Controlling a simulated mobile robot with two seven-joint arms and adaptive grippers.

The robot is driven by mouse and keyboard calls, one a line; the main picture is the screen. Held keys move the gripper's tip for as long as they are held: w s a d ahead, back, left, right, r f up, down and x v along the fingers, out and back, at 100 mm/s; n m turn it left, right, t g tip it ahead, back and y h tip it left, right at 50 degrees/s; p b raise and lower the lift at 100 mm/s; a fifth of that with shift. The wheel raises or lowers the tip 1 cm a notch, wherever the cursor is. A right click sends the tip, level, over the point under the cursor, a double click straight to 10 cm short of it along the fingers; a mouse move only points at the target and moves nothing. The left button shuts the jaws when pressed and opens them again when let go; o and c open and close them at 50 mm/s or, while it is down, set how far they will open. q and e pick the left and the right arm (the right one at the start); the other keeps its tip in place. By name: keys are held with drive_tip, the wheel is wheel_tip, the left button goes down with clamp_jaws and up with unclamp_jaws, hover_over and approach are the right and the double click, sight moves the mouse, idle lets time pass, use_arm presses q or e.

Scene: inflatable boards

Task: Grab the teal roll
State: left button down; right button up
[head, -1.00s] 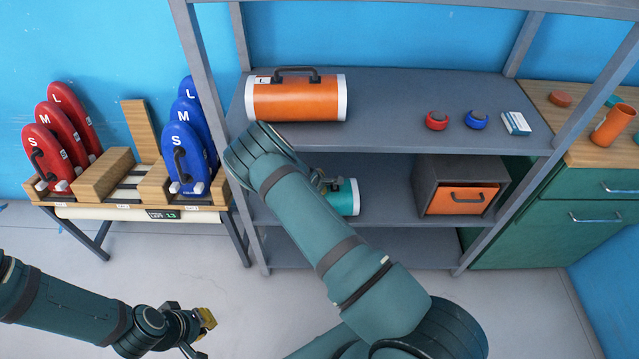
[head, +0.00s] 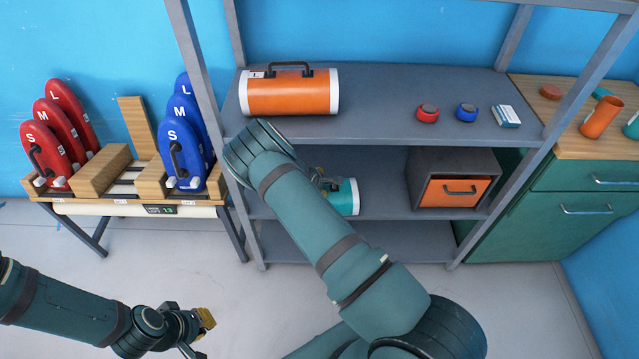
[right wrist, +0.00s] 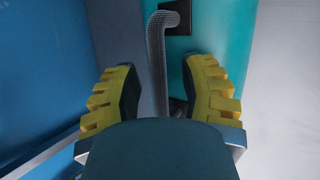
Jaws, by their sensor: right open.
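The teal roll (head: 347,196) lies on the middle shelf, with a white end at its right; my right arm hides most of it. In the right wrist view the teal roll (right wrist: 228,42) is close ahead, with its dark handle (right wrist: 158,60) standing out towards me. My right gripper (right wrist: 160,95) is open, with the handle between its two yellow-padded fingers and a gap on either side. In the head view this gripper (head: 325,182) is mostly hidden behind the arm. My left gripper (head: 200,330) is low at the left, away from the shelf; its fingers are unclear.
An orange roll (head: 290,95) lies on the shelf above. A grey box with an orange drawer (head: 455,191) stands right of the teal roll. Shelf posts (head: 197,75) frame the unit. A rack (head: 100,180) with red and blue boards is at the left.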

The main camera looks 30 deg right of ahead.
drive_tip(key=v, duration=1.2)
